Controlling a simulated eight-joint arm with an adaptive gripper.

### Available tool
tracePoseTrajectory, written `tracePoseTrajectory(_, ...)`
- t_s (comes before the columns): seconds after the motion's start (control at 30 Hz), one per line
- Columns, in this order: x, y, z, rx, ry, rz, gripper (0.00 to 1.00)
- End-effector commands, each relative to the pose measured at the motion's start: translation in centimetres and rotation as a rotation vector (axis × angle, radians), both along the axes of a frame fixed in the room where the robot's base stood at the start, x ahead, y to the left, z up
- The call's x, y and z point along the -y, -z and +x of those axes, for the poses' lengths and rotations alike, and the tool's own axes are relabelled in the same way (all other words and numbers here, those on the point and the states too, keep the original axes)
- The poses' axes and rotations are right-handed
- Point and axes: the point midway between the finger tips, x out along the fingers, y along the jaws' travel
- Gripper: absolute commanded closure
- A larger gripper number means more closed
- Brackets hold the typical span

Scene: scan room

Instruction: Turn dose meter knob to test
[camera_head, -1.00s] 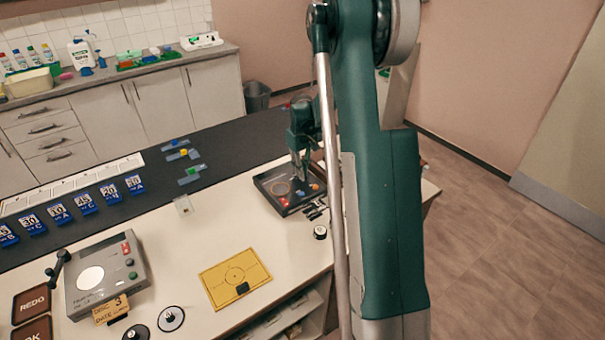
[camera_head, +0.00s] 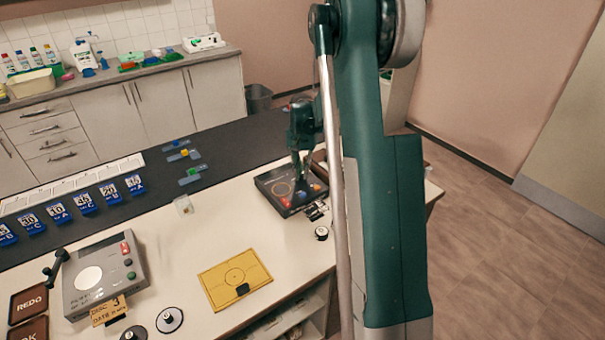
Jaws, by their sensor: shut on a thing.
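The dose meter, a dark box (camera_head: 270,179) with a pale ring marked on its top, lies at the far right end of the white table.
Small dark pieces (camera_head: 316,211) and a small round black-and-white piece (camera_head: 321,233) lie close in front of the box. A yellow plate (camera_head: 222,285) and a grey device (camera_head: 112,262) stand further left. White table between them is clear.

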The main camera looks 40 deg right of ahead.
Motion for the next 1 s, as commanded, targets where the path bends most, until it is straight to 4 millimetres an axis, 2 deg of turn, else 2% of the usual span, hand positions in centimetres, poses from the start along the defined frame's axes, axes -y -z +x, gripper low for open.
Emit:
tracePoseTrajectory(0.3, -0.03, -0.04, 0.13, 0.001, 0.113, 0.0, 1.0)
tracePoseTrajectory(0.73, -0.03, -0.05, 0.13, 0.001, 0.125, -0.001, 1.0)
tracePoseTrajectory(0.77, -0.03, -0.05, 0.13, 0.001, 0.125, -0.001, 0.88)
tracePoseTrajectory(0.83, -0.02, -0.04, 0.12, 0.001, 0.125, -0.001, 0.79)
tracePoseTrajectory(0.87, -0.03, -0.04, 0.12, 0.001, 0.125, -0.001, 0.76)
tracePoseTrajectory(1.0, -0.03, -0.02, 0.1, 0.0, 0.125, 0.0, 0.76)
